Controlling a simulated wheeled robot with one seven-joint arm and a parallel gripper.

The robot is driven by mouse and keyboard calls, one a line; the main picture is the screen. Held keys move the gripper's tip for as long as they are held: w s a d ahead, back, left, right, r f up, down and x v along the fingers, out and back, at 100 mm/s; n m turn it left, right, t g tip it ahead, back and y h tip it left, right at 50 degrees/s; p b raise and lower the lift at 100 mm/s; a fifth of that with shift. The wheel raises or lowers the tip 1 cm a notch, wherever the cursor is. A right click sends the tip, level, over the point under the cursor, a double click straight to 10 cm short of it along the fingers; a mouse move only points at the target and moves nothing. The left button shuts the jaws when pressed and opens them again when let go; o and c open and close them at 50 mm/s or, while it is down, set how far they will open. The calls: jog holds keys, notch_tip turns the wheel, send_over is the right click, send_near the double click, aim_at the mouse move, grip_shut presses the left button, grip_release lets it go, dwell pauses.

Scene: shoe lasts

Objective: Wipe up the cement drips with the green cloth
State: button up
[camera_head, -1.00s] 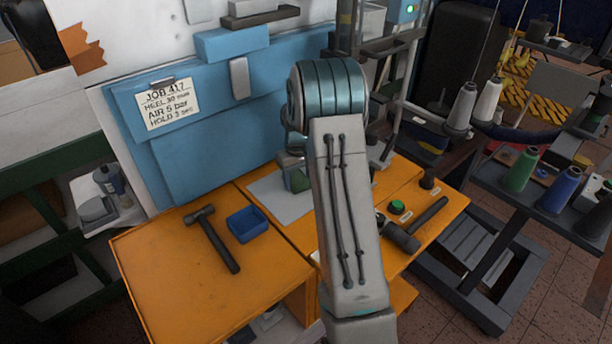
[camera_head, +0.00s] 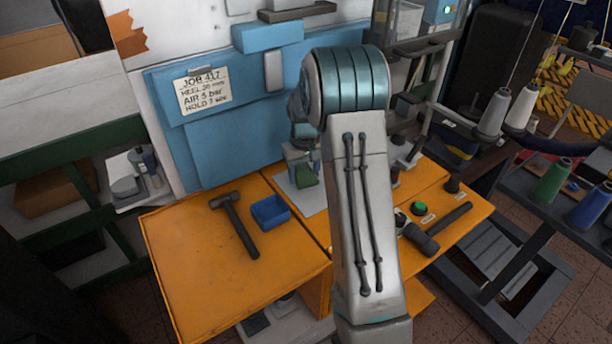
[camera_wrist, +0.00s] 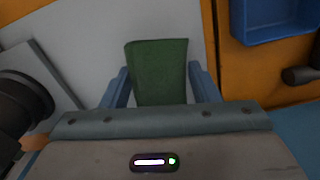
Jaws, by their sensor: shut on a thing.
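My gripper (camera_wrist: 160,90) is shut on the green cloth (camera_wrist: 158,66), which sticks up between the two blue fingers in the wrist view. In the head view the green cloth (camera_head: 306,174) shows just left of my arm, over or on a pale grey sheet (camera_head: 312,201) on the orange bench. I cannot tell whether the cloth touches the sheet. My arm hides part of the sheet and of the bench behind it. I cannot make out any cement drips in either view.
A blue tray (camera_head: 270,211) and a hammer (camera_head: 235,224) lie on the orange bench (camera_head: 200,262) to the left. A second hammer (camera_head: 434,230) and a green button (camera_head: 417,208) are right of my arm. A blue panel (camera_head: 235,145) stands behind.

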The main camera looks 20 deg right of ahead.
jog(key=shift+r+p, duration=1.45)
jog(key=shift+r, duration=1.1)
